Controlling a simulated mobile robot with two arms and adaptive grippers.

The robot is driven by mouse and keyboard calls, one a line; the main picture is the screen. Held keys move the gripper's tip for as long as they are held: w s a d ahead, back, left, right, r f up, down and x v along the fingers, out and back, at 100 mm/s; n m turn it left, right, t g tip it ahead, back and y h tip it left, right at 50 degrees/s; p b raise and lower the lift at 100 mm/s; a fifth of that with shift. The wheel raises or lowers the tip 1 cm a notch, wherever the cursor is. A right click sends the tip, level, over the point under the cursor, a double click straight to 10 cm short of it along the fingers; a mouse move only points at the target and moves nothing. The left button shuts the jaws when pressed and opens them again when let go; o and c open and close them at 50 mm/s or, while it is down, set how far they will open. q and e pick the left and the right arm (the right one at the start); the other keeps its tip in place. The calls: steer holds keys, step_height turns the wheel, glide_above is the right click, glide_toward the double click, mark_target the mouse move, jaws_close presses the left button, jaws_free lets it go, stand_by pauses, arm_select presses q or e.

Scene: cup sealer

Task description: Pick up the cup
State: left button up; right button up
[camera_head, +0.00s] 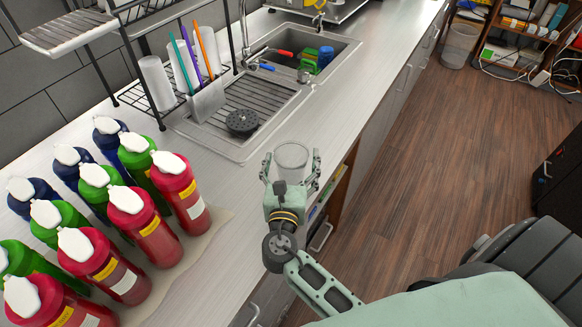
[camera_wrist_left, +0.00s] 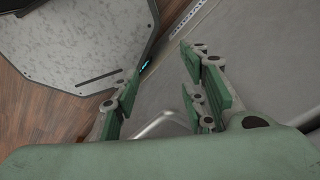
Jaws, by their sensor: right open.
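A clear cup (camera_head: 291,158) stands upright on the grey counter near its front edge, in the middle of the head view. My right gripper (camera_head: 290,168) is open, with one finger on each side of the cup. I cannot tell whether the fingers touch it. The left wrist view shows my left gripper (camera_wrist_left: 162,95) open, its two green-padded fingers apart with nothing between them. The left gripper does not show in the head view.
Several red, green and blue bottles (camera_head: 150,228) with white caps stand at the left on the counter (camera_head: 215,250). Behind the cup are a sink (camera_head: 340,50), a black drain disc (camera_head: 242,122) and a wire rack (camera_head: 145,95). Wooden floor (camera_head: 430,150) lies clear at the right.

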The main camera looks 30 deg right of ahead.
steer(key=c, duration=0.7)
steer(key=shift+c, duration=0.5)
steer(key=shift+r, duration=0.1)
